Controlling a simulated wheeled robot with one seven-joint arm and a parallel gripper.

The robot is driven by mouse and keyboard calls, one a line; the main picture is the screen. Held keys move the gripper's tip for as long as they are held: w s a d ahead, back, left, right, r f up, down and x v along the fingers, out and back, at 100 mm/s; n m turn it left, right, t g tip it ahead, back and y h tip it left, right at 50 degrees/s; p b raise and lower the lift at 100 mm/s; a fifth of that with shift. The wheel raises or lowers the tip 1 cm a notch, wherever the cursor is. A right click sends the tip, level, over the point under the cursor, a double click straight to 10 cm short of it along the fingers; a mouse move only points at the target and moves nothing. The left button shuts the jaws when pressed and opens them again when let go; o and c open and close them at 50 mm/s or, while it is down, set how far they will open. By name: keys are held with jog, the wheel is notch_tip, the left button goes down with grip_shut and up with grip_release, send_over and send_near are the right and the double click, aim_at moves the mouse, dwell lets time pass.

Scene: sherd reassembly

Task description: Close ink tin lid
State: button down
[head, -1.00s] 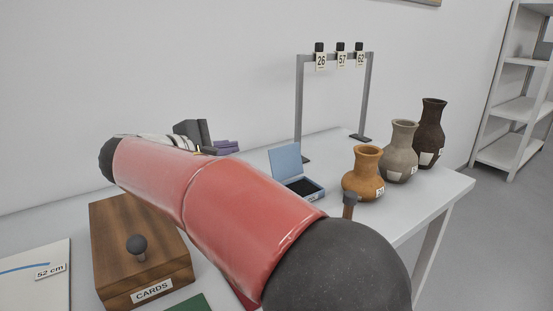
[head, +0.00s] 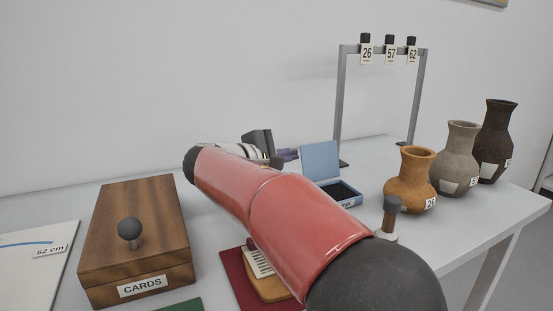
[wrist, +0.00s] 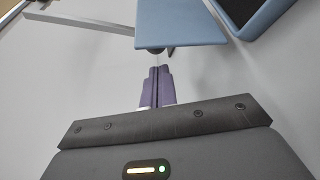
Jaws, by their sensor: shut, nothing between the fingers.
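The blue ink tin stands open on the table, its lid (head: 320,162) raised steeply at the back of its base (head: 353,198). The dark pad shows inside the base. The lid (wrist: 180,24) and part of the base (wrist: 275,22) also show at the top of the wrist view. My gripper (wrist: 159,70) is shut and empty, its purple fingers together just short of the lid's edge; I cannot tell whether they touch it. In the head view the purple fingers (head: 289,154) show left of the lid, and my red arm hides part of the table.
Orange (head: 410,180), grey (head: 455,158) and dark brown (head: 495,140) vases stand right of the tin. A rack (head: 343,105) with numbered tags is behind. A wooden cards box (head: 135,235) is left. A small handled object (head: 391,215) stands in front of the tin.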

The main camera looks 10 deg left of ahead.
jog(key=shift+x, duration=1.85)
jog(key=shift+b, duration=0.45)
jog(key=shift+s+r+m, duration=0.15)
jog(key=shift+m, duration=0.25)
